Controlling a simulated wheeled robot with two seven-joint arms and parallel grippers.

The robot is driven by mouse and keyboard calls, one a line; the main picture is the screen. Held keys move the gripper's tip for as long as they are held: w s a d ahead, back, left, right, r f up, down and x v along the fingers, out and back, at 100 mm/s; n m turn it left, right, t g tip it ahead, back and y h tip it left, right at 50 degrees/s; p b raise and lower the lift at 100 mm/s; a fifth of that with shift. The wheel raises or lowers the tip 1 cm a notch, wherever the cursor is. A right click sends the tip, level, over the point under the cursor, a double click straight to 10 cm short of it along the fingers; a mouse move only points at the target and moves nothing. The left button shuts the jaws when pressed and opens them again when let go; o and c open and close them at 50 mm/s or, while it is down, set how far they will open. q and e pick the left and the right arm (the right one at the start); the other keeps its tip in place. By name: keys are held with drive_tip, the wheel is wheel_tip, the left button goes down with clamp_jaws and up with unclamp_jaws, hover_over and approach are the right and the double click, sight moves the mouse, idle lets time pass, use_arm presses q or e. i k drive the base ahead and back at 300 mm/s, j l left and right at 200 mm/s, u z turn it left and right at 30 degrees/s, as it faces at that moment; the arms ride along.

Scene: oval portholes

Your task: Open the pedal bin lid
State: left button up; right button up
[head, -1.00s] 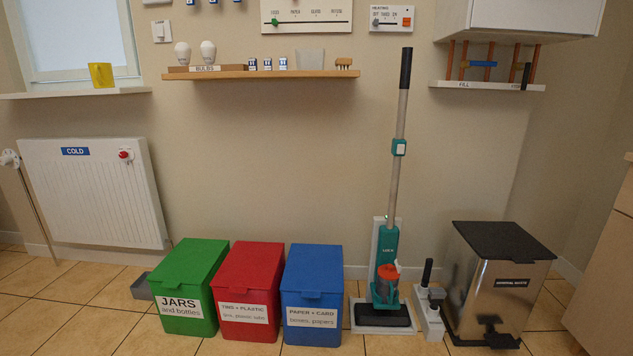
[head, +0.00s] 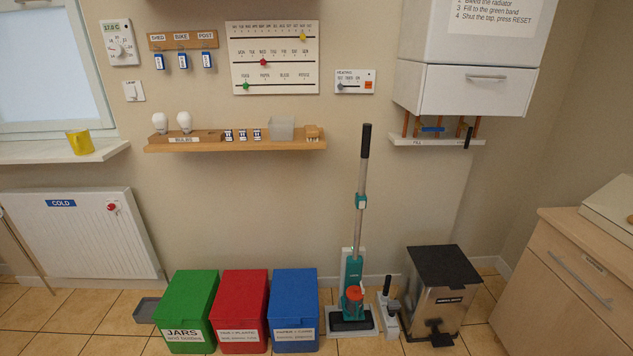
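The pedal bin (head: 437,302) stands on the tiled floor at the lower right of the head view. It has a shiny metal body with a dark label on its front. Its black lid (head: 442,266) lies flat and closed on top. A black pedal (head: 436,337) sticks out at the foot of its front. Neither of my grippers shows in the head view.
A teal upright vacuum (head: 353,285) and a small white stand (head: 387,312) are just left of the bin. Green (head: 187,303), red (head: 243,305) and blue (head: 295,303) bins stand further left. A wooden cabinet (head: 565,290) is on the right, with floor between.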

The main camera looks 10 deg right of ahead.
sight(446, 264)
drive_tip(key=z, duration=1.3)
